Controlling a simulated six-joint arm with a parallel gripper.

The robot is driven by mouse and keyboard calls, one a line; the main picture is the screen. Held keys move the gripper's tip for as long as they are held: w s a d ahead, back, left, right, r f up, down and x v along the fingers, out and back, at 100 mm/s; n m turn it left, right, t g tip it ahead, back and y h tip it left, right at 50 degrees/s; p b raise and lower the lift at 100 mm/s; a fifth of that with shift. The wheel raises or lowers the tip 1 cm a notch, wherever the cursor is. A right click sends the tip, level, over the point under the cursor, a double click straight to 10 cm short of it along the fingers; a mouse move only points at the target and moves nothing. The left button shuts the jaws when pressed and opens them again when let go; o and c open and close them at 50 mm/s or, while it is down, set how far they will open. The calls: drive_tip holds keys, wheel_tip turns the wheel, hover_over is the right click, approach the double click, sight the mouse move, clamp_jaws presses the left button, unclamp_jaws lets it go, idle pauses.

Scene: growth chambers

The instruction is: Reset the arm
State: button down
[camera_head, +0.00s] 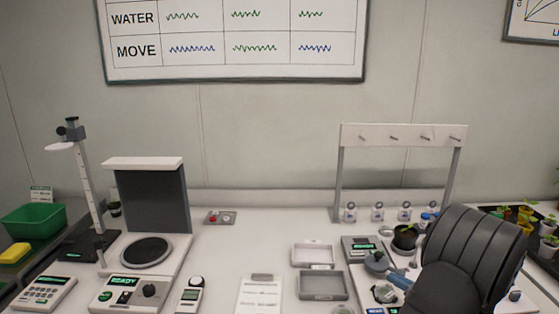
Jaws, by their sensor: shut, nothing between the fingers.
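I make out no gripper fingers in the head view, so I cannot see my gripper or how my arm is posed. A large dark ribbed shape fills the lower right and hides part of the bench. I cannot tell for sure whether it is part of my arm.
A pegged rack (402,135) stands behind. A green bin (33,225) is at left.

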drive_tip(key=shift+s+d+n+g+y, duration=0.2)
drive_tip(key=shift+d+n+g+y, duration=0.25)
drive_tip(key=shift+n+y, duration=0.15)
drive_tip(key=shift+s+d+n+g+y, duration=0.15)
drive_tip(key=shift+d+n+g+y, duration=0.15)
drive_tip(key=shift+n+g+y, duration=0.25)
drive_tip(key=v, duration=1.4)
drive_tip(key=shift+a, duration=0.1)
